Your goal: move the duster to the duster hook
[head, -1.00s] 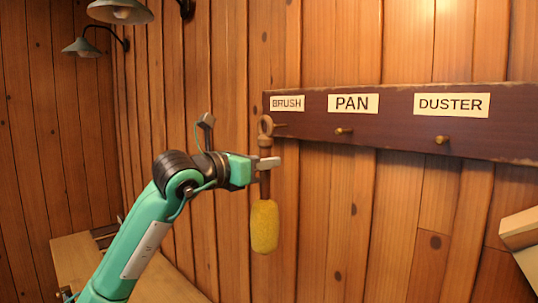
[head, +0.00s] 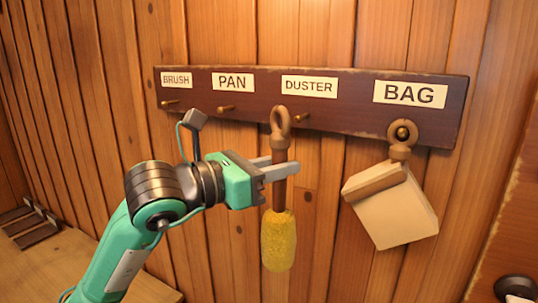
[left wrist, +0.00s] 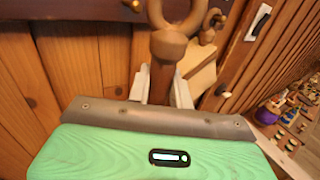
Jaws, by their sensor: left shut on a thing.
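The duster (head: 278,240) has a fluffy yellow head, a brown handle and a ring at the top. It hangs upright, head down, in my left gripper (head: 283,168), which is shut on the handle below the ring. The duster hook (head: 298,118) is a small brass peg under the DUSTER label. The ring is just left of this peg in the head view; I cannot tell its depth from the peg. In the left wrist view the fingers (left wrist: 162,88) grip the handle, and the ring (left wrist: 187,22) shows above. My right gripper is not in view.
The dark hook board (head: 345,110) also has empty BRUSH (head: 170,103) and PAN (head: 225,108) pegs. A cream, pan-like thing (head: 395,210) with a brown ring hangs on the BAG peg, right of the duster. A wooden bench (head: 60,260) stands at lower left.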

